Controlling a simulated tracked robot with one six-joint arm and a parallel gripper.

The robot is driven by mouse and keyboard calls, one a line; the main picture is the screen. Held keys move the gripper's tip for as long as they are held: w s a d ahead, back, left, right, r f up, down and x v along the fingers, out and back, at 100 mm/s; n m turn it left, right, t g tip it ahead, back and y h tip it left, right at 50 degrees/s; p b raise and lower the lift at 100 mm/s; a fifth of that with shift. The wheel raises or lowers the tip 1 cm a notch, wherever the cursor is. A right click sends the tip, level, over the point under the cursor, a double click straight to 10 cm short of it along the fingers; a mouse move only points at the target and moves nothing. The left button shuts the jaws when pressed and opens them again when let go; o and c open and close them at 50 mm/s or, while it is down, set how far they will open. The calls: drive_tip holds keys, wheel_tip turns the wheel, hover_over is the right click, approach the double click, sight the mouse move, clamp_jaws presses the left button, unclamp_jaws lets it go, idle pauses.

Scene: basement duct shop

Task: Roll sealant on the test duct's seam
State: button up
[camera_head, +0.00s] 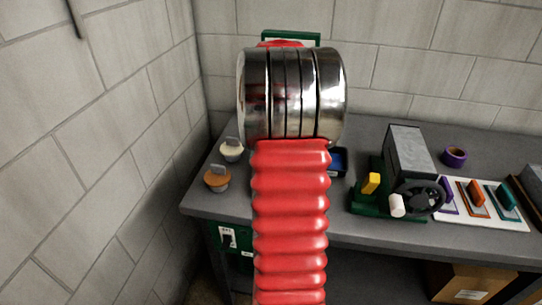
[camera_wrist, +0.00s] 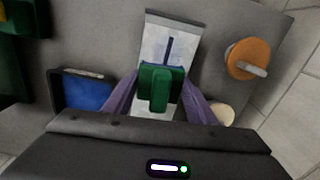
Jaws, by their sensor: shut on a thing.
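In the wrist view my gripper (camera_wrist: 160,88) has its two purple fingers closed on the sides of a green block with an upright grip (camera_wrist: 160,88). Below or behind the block is a pale panel (camera_wrist: 172,32) with a dark blue strip; I cannot tell whether they touch. In the head view my red arm hides my gripper and the block. A grey rectangular duct-like box (camera_head: 408,148) sits at a green stand with a dark handwheel (camera_head: 418,197). I cannot tell if it is the test duct. No seam or sealant can be made out clearly.
An orange-topped tub (camera_head: 217,179) and a cream-topped tub (camera_head: 231,150) stand at the bench's left end, near the wall. A blue tray (camera_wrist: 88,92) lies beside the pale panel. Flat tools rest on a white board (camera_head: 497,218), with a purple roll (camera_head: 454,157) behind.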

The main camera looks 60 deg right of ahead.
drive_tip(key=shift+w+d+f, duration=0.1)
drive_tip(key=shift+w+d, duration=0.25)
drive_tip(key=shift+d, duration=0.5)
drive_tip(key=shift+w+d+f, duration=0.1)
drive_tip(key=shift+w+d, duration=0.25)
drive_tip(key=shift+d, duration=0.5)
drive_tip(key=shift+w+d, duration=0.25)
drive_tip(key=shift+d, duration=0.35)
drive_tip(key=shift+w+d, duration=0.2)
drive_tip(key=shift+d, duration=0.3)
drive_tip(key=shift+w+d, duration=0.2)
drive_tip(key=shift+d, duration=0.25)
drive_tip(key=shift+d+r, duration=0.1)
drive_tip(key=shift+w+r, duration=0.1)
drive_tip(key=shift+r, duration=0.15)
